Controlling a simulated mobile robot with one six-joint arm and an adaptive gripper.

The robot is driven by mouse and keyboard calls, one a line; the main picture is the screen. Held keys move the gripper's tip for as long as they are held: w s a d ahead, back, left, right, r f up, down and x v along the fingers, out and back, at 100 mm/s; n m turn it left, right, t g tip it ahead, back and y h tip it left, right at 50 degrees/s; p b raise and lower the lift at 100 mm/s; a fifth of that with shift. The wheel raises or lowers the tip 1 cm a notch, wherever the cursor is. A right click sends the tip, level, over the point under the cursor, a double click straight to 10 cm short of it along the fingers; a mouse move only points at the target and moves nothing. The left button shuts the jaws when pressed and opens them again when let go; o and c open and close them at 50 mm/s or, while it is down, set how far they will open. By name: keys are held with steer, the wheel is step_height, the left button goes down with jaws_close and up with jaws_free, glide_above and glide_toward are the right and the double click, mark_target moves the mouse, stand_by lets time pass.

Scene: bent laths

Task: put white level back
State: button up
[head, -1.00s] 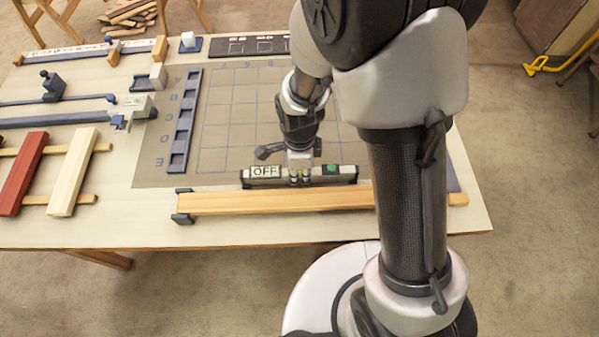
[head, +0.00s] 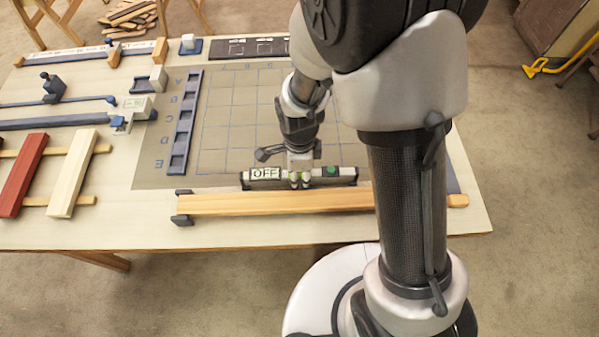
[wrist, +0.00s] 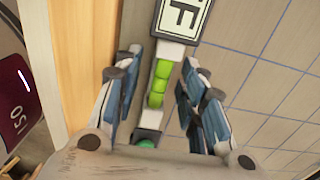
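The level (head: 262,174) is a long bar, pale and dark, with a display reading OFF and a green spot at its right part. It lies along the near edge of the gridded mat, just behind a long wooden lath. In the wrist view the level (wrist: 158,85) shows green vials and runs between my fingers. My gripper (head: 299,181) points down over the middle of the level. In the wrist view my gripper (wrist: 160,65) is open, its blue-padded fingers apart on either side of the level. Whether either finger touches it is not clear.
The lath (head: 270,203) sits in a dark end bracket (head: 181,220) close to the level's near side. A slotted blue rack (head: 184,130) stands left on the mat. Red (head: 22,172) and cream (head: 73,172) bars lie farther left. The mat (head: 228,115) behind the level is clear.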

step_height(320, 180, up, 12)
steer(key=p, duration=0.4)
steer(key=shift+r, duration=0.2)
step_height(320, 180, up, 6)
steer(key=n+t, duration=0.1)
steer(key=n, duration=0.3)
glide_above(300, 174)
steer(key=d, duration=0.3)
steer(key=s+d+r+n+t, duration=0.1)
steer(key=s+d+r+n, duration=0.3)
steer(key=s+r+n, duration=0.2)
steer(key=s+d+r+n+t, duration=0.2)
steer(key=s+d+r+n, duration=0.1)
steer(key=s+r+n, duration=0.4)
steer(key=shift+s+d+n+t, duration=0.3)
steer(key=shift+d+n, duration=0.1)
steer(key=shift+n, duration=0.3)
steer(key=shift+w, duration=0.1)
